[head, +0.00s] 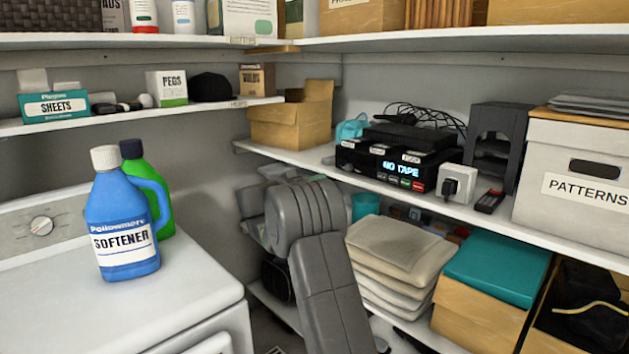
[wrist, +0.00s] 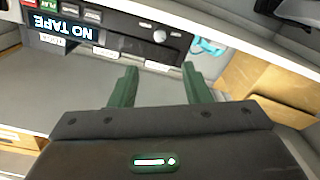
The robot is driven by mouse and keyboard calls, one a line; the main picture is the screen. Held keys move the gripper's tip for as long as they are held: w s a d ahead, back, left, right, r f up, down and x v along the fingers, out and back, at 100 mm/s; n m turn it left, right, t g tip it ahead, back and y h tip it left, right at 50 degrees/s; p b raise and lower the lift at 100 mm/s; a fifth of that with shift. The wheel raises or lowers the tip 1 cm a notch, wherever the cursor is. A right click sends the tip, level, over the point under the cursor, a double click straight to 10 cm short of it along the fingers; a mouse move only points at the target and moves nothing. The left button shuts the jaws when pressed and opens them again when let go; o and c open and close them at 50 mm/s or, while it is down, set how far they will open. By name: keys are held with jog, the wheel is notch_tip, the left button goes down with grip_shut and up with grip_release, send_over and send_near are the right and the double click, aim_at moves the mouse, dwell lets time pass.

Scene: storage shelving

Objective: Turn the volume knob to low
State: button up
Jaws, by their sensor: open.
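The black tape deck (head: 425,173) sits on the middle shelf in the head view, its display reading NO TAPE. In the wrist view the deck (wrist: 119,27) appears turned over, with a small round silver knob (wrist: 160,36) on its front. Small marks flank the knob, and a white label lies on the shelf edge or deck below it; I cannot read its setting. My gripper (wrist: 159,68) is open, with two green fingers pointing toward the deck. The knob shows between and beyond the fingertips, apart from them. In the head view my arm hides the gripper.
A white plug adapter (head: 457,181) and a cardboard box (head: 291,122) flank the deck. A teal item (wrist: 208,46) lies close beside it. A grey PATTERNS box (head: 572,165) stands right. A softener bottle (head: 125,215) stands on the washer.

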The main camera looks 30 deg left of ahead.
jog(key=r+m+p, duration=0.1)
jog(key=m+p, duration=0.2)
jog(key=p, duration=0.1)
jog(key=m+p, duration=0.4)
jog(key=p, duration=0.7)
send_near(347, 168)
jog(key=x, duration=0.8)
jog(key=shift+w, duration=0.15)
jog(key=shift+f, duration=0.1)
jog(key=shift+c, duration=0.4)
grip_shut()
jog(key=shift+b, duration=0.4)
